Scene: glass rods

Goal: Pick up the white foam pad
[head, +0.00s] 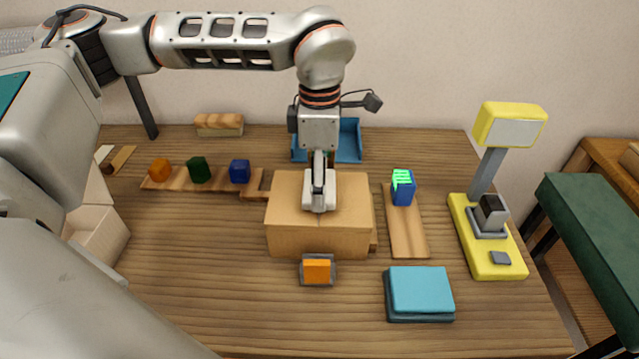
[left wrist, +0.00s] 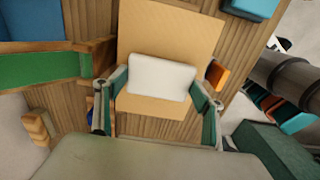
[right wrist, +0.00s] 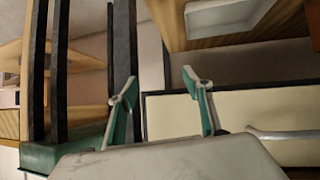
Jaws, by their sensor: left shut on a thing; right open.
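The white foam pad (head: 320,203) is over the top of the cardboard box (head: 290,240). It shows as a white rounded block (left wrist: 160,78) in the left wrist view. My left gripper (head: 319,180) points straight down at the box, and its fingers (left wrist: 158,90) are shut on the pad from two sides. I cannot tell whether the pad touches the box top or is just above it. My right gripper (right wrist: 160,84) is open and empty in the right wrist view. It is not in the head view.
A blue tray (head: 349,140) is behind the box. A plank with coloured blocks (head: 215,180) lies left. A blue block (head: 402,190) on a board and a yellow lamp-like stand (head: 490,262) are right. An orange block (head: 317,270) and teal pad (head: 420,290) are in front.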

